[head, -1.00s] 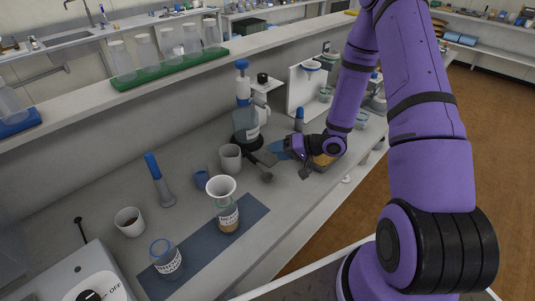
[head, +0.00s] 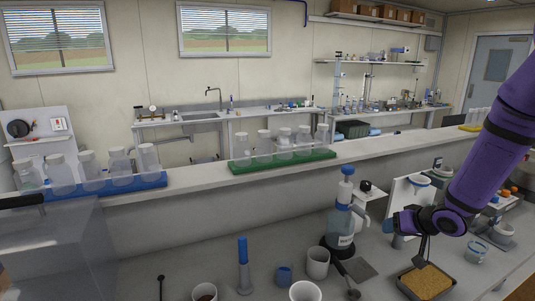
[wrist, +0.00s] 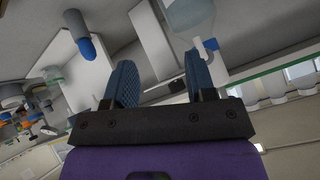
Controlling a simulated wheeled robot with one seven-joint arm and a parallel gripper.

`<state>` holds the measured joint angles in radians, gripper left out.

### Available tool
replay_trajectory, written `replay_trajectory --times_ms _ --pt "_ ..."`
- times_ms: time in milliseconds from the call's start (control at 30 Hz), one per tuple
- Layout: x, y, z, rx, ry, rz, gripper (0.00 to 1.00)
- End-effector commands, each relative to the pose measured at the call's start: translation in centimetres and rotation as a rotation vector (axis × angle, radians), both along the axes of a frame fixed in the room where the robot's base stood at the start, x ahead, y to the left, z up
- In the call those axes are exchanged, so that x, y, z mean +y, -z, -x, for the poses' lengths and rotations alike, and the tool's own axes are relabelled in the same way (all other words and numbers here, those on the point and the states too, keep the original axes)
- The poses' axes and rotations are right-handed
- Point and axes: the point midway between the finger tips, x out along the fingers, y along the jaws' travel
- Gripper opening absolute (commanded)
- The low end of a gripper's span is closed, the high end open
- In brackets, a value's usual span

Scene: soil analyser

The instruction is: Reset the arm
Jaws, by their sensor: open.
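My gripper (head: 391,226) is at the end of my purple arm at the right of the head view, raised above the bench and pointing left. In the wrist view its two blue ridged fingers (wrist: 162,82) stand well apart with nothing between them. A tray of brown soil (head: 427,281) lies on the bench below my wrist, apart from the gripper. A blue-topped dispenser bottle (head: 342,222) stands left of the gripper; a clear bottle also shows beyond the fingers in the wrist view (wrist: 188,14).
A dark scoop (head: 347,280), a white cup (head: 318,262), a small blue cup (head: 284,276) and a blue-handled tool (head: 243,266) are on the bench. A raised shelf behind holds bottles in a green rack (head: 283,160) and a blue rack (head: 110,187). A white stand (head: 408,197) is close behind the gripper.

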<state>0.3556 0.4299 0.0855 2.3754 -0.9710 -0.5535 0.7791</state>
Motion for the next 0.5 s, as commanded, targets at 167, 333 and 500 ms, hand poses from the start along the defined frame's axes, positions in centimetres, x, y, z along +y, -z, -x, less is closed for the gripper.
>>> replay_trajectory --times_ms 167,333,500 --pt "-0.9 -5.5 0.8 -0.015 0.061 0.168 0.51" --pt "-1.3 -10.3 2.9 -0.003 0.121 0.291 0.51" --pt "-1.2 -14.7 5.9 0.024 0.175 0.377 0.51"
